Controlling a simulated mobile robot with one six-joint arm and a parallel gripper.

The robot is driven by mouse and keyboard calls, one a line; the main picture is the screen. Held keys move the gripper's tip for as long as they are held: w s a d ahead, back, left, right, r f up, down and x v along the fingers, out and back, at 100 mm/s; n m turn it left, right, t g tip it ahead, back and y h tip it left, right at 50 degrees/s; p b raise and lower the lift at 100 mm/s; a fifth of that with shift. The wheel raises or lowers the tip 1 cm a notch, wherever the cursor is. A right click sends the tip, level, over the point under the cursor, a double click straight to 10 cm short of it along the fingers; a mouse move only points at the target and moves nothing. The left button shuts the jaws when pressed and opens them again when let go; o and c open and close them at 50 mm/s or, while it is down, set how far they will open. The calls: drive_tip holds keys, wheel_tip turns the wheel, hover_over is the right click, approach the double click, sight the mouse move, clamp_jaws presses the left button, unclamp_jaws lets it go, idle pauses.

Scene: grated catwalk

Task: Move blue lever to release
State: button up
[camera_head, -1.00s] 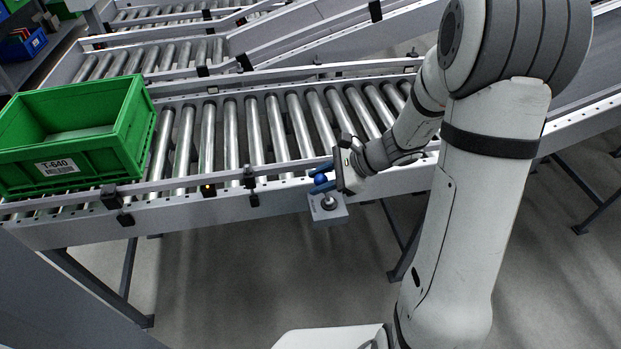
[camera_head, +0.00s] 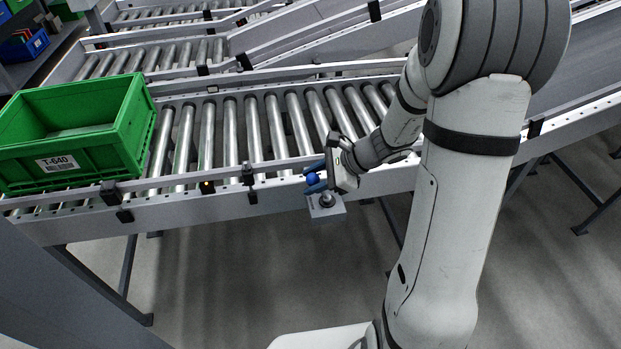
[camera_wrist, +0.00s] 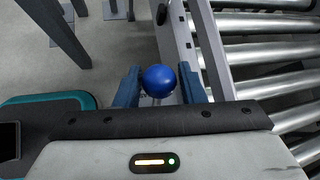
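The blue lever has a round ball knob (camera_head: 313,179) above a small grey box (camera_head: 327,206) on the near side of the conveyor. Its stem leans slightly left over the box. My gripper (camera_head: 314,177) reaches it from the right, with its blue fingers on either side of the knob. In the wrist view the knob (camera_wrist: 159,79) sits between the two fingers (camera_wrist: 159,88), which look closed on it. The contact itself is hard to make out. The stem is mostly hidden behind the knob there.
A green crate (camera_head: 128,128) labelled T-640 rests on the roller conveyor (camera_head: 233,135) at the left. A side rail (camera_head: 180,206) runs along the conveyor's near edge. Dark support legs (camera_head: 129,265) stand below it. The floor in front is clear.

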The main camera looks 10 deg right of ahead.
drive_tip(key=shift+o, duration=1.3)
drive_tip(key=shift+r, duration=0.1)
drive_tip(key=v, duration=0.7)
drive_tip(key=shift+d+r+p, duration=0.2)
drive_tip(key=shift+d+p, duration=0.1)
drive_tip(key=shift+p, duration=0.05)
drive_tip(key=shift+s, duration=0.15)
drive_tip(key=s+r+n+h+p, duration=0.1)
drive_tip(key=s+r+n+h, duration=0.3)
drive_tip(key=s+n, duration=0.3)
drive_tip(key=s+r+n+h+p, duration=0.1)
drive_tip(key=s+r+n+h, duration=0.4)
drive_tip(key=s+n, duration=0.3)
drive_tip(key=n, duration=0.2)
drive_tip(key=shift+s+d+r+n, duration=0.25)
drive_tip(key=shift+d+r+n, duration=0.05)
drive_tip(key=shift+d+n, duration=0.1)
